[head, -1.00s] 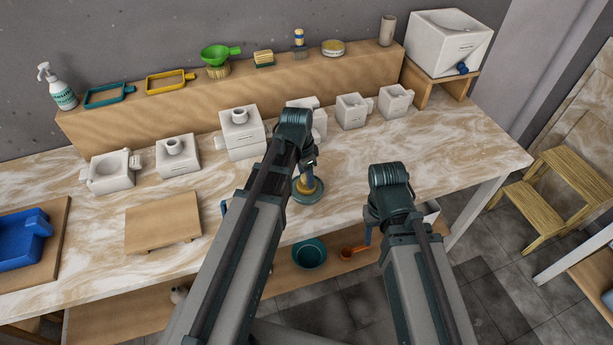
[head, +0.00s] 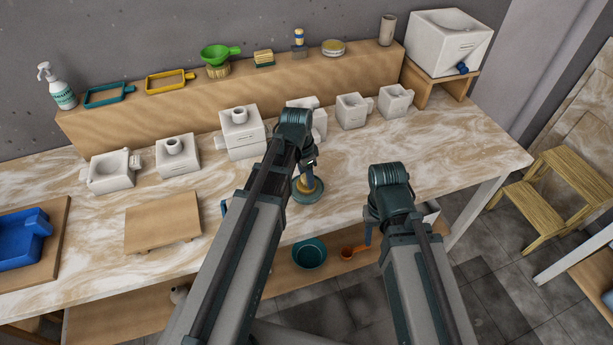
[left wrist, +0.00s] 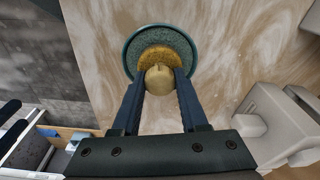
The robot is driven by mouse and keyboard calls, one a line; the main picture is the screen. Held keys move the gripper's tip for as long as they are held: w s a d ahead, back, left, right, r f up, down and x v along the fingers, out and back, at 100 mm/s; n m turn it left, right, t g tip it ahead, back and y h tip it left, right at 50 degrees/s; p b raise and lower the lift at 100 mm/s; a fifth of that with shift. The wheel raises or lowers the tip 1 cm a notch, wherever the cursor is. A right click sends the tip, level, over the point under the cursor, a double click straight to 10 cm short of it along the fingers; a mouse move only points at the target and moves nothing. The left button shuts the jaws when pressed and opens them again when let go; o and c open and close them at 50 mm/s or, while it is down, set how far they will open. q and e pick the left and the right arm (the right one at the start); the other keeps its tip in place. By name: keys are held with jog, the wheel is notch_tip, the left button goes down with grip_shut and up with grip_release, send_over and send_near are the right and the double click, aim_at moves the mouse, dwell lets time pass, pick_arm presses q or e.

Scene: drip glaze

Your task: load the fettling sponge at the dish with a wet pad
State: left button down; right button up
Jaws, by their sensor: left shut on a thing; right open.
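The fettling sponge (left wrist: 160,57) is round and yellow, with a pale rounded knob (left wrist: 158,80) on top. In the left wrist view it sits in a round teal dish (left wrist: 134,46) with a speckled grey-green inside. My left gripper (left wrist: 159,76) is shut on the knob from both sides. In the head view the dish (head: 308,197) stands on the worktop, partly hidden by my left arm, with a bit of the sponge (head: 302,187) showing. From these views I cannot tell whether the sponge presses into the dish. My right gripper (head: 369,234) is open, mostly hidden behind its arm, near the worktop's front edge.
White moulds stand in a row behind the dish, one (head: 354,110) to its right rear. A wooden shelf (head: 150,122) with tools runs along the back. A low wooden board (head: 163,222) lies left. A teal bowl (head: 309,253) sits below. The right worktop (head: 460,150) is clear.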

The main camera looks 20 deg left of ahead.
pick_arm(q)
notch_tip(320, 180, up, 7)
jog(key=p, duration=0.7)
dwell(0.4)
